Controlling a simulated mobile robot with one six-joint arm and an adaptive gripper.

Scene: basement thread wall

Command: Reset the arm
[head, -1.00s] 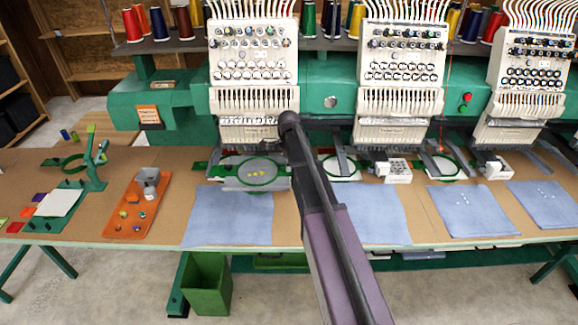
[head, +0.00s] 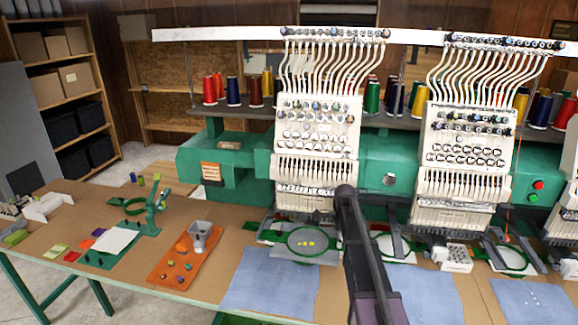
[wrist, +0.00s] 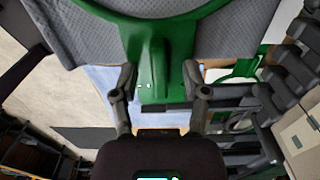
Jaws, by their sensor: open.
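In the wrist view, my gripper (wrist: 162,94) is open, one dark finger on each side of the green tab of a hoop (wrist: 158,65). Both fingers look clear of the tab; I cannot tell how far it lies from them in depth. The hoop holds grey quilted cloth (wrist: 235,28). In the head view, a green hoop with grey cloth and small yellow marks (head: 307,242) sits under the left embroidery head (head: 318,140). My arm rises to its right, and my gripper is hidden there.
A second embroidery head (head: 465,150) stands to the right. Blue cloths (head: 275,285) lie along the table's front. An orange tray (head: 187,262) and a green hooping stand (head: 152,215) are at the left. Bare brown tabletop (head: 110,275) shows between and in front of them.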

